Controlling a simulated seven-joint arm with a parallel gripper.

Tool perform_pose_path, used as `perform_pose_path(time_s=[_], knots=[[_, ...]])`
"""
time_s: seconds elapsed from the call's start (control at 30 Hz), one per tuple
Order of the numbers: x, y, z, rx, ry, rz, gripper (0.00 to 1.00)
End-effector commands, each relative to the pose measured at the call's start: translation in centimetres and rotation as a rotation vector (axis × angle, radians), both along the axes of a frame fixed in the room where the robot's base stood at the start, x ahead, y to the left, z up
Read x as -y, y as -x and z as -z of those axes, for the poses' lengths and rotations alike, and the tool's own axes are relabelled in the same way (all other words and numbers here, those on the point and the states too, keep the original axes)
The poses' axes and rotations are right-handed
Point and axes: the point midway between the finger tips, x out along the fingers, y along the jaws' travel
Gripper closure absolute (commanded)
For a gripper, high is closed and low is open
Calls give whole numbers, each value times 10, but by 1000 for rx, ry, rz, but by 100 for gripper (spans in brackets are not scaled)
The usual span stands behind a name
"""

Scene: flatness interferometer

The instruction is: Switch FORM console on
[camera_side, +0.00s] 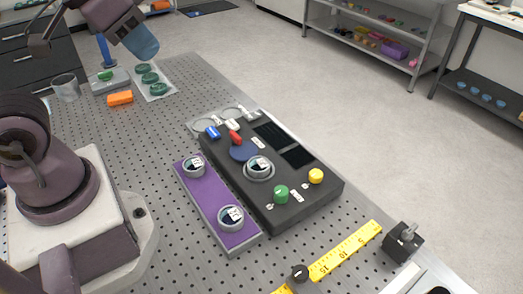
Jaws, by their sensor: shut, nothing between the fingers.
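The console (316,200) is a black box on the perforated metal table. Its top carries a red switch (235,138), a blue switch (212,132), a white part (232,125), a blue disc (243,151), a round silver-rimmed dial (259,167), a green knob (281,194) and a yellow knob (316,176). Two dark panels (297,156) lie at its far right. Small white labels are too small to read; whether it is on cannot be told. My gripper (141,44), at upper left, appears shut and empty, well away from the console.
A purple plate (213,208) with two round dials lies against the console's left side. A yellow ruler (345,252) and a dark clamp block (403,242) lie in front. A glass (65,87), an orange block (120,98) and green discs (150,78) stand at back left.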

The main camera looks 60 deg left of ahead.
Motion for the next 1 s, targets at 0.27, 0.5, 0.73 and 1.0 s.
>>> perform_pose_path(time_s=[0.27,0.5,0.73,1.0], knots=[[1,-8,17,-95,7,6,100],[-7,-50,38,-257,30,-48,100],[-24,-103,65,-375,59,-265,100],[-52,-166,114,-445,49,-647,100]])
